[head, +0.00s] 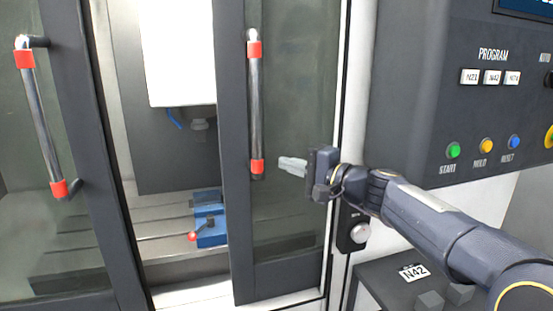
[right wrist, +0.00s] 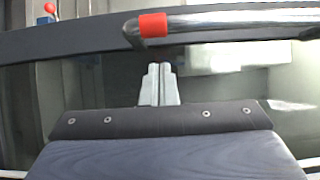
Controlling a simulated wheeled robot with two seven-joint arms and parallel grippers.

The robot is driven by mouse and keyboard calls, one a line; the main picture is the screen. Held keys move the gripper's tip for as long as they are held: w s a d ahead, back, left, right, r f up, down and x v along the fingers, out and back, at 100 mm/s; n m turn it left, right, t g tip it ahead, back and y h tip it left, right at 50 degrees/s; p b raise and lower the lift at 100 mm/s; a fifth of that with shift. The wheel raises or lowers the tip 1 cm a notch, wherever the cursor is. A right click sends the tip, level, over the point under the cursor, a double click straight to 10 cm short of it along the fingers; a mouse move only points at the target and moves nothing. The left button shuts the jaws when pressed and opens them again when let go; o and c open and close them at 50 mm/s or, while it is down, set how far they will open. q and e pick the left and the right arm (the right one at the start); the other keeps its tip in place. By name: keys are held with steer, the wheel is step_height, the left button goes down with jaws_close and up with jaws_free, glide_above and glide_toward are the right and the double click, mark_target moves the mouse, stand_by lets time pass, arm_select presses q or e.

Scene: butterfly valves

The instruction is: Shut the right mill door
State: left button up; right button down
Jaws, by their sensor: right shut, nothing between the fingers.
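The right mill door (head: 290,130) is a dark-framed glass panel in the head view, with an open gap to its left. Its handle (head: 256,105) is an upright metal bar with red ends on the door's left frame. My right gripper (head: 281,162) is shut and empty, in front of the glass, just right of the handle's lower end. In the right wrist view the shut fingers (right wrist: 158,85) point at the door frame, with the handle's red end (right wrist: 153,25) just beyond the tips. I cannot tell whether they touch. My left gripper is not in view.
The left mill door (head: 70,130) has a similar handle (head: 42,120). Through the gap show a blue vise (head: 210,232) and a white housing (head: 178,50). A control panel (head: 490,110) with buttons stands at right, above a dark surface with an N42 label (head: 413,271).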

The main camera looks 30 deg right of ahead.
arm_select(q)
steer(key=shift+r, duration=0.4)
arm_select(e)
steer(key=shift+w+a, duration=0.3)
steer(key=shift+a, duration=0.45)
steer(key=shift+w+a, duration=0.25)
steer(key=shift+a, duration=0.5)
